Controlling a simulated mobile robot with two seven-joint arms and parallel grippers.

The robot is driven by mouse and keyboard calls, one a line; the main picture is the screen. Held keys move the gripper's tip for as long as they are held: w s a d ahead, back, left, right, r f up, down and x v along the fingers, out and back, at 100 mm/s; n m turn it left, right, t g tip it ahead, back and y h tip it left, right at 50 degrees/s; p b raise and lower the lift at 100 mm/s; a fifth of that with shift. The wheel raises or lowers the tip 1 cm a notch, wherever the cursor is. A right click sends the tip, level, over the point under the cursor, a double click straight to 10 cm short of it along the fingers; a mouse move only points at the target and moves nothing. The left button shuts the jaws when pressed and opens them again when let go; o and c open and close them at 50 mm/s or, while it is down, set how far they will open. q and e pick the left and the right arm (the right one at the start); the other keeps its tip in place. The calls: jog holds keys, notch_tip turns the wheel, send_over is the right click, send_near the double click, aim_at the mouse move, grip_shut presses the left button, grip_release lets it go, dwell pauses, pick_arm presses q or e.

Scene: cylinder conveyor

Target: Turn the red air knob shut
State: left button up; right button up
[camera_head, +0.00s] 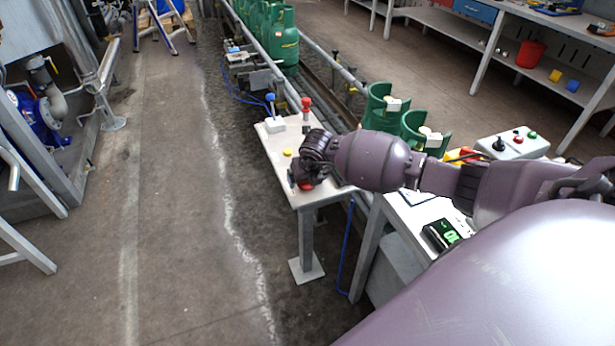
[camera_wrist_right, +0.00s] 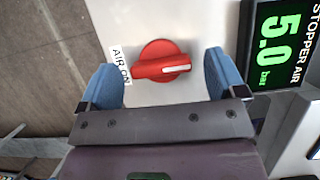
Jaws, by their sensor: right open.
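The red air knob (camera_wrist_right: 158,50) sits on a pale panel in the right wrist view. Its bar lies nearly level in the picture, with a white mark on its right half. An "AIR ON" label (camera_wrist_right: 121,66) is just left of it. My right gripper (camera_wrist_right: 160,77) is open, with one blue fingertip on each side of the knob and gaps between. In the head view my right gripper (camera_head: 305,178) is over the near end of the small table, and a bit of red shows under it. My left gripper is not in view.
A "STOPPER AIR" display (camera_wrist_right: 277,50) reads 5.0 bar, right of the knob. The small table (camera_head: 273,148) also carries a blue-topped lever (camera_head: 271,104), a red-topped lever (camera_head: 306,108) and a yellow button (camera_head: 287,152). Green cylinders (camera_head: 284,45) stand on the conveyor behind.

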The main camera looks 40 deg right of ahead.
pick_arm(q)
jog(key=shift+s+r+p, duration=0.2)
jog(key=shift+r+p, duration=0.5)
pick_arm(e)
jog(key=d+v, duration=0.1)
jog(key=v, duration=0.9)
jog(key=shift+a, duration=0.5)
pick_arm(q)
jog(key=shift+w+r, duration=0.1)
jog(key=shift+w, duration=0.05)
pick_arm(e)
jog(key=shift+s+r, duration=0.1)
jog(key=shift+s, duration=0.1)
